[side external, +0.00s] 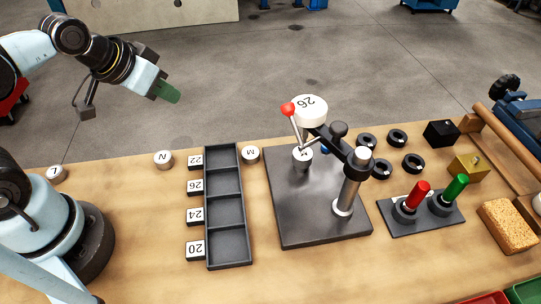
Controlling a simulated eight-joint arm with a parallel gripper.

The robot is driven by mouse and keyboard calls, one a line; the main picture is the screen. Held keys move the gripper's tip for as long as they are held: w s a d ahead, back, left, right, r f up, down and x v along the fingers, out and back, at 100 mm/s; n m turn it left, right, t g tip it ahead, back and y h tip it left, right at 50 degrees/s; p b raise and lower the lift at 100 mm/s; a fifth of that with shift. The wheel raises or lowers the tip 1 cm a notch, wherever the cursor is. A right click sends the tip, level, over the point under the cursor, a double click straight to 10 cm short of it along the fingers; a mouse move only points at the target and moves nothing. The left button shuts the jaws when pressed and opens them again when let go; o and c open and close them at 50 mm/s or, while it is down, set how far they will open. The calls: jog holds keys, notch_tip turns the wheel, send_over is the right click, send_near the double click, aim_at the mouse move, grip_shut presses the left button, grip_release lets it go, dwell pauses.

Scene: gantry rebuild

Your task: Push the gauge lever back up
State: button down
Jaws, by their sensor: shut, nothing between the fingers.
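The gauge stands on a dark square plate (305,222), carried by a silver post (349,190) and a dark arm (333,146). Its white round head (310,111) reads 26, upside down in the picture. The gauge lever (294,130) is a thin rod ending in a red ball (288,109), at the left of the head. The ball is up near head height and the rod leans slightly left. A white-topped puck (302,158) sits on the plate under the head. My gripper (172,95), with green fingers, is shut and empty, in the air far left of the lever.
A black four-slot tray (208,264) with tags 22, 26, 24 and 20 lies left of the plate. White pucks (250,154), (163,159) and (57,173) stand along the far edge. Right are black rings (397,138), red and green handles (418,194) and a sponge (509,226).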

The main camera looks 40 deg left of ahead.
dwell(0.4)
jog(key=c, duration=1.5)
grip_release()
jog(key=shift+w+d+r, duration=0.1)
jog(key=shift+r, duration=0.05)
jog(key=shift+c, duration=0.2)
jog(key=o, duration=0.6)
jog(key=w+d+r+n+g, duration=0.1)
jog(key=d+r, duration=0.1)
jog(key=w+d+r+n+g+h, duration=0.1)
jog(key=r, duration=0.1)
jog(key=w+d+r+n+h, duration=0.1)
jog(key=d+r+n, duration=0.1)
jog(key=shift+w+d+r+g, duration=0.2)
jog(key=shift+d+r+g, duration=0.05)
jog(key=shift+d+g, duration=0.15)
jog(key=shift+c, duration=0.2)
jog(key=n+g+h, duration=0.3)
jog(key=n+g, duration=0.2)
send_near(294, 126)
jog(key=x, duration=0.5)
jog(key=shift+w+a+f, duration=0.25)
jog(key=shift+w+a, duration=0.1)
grip_shut()
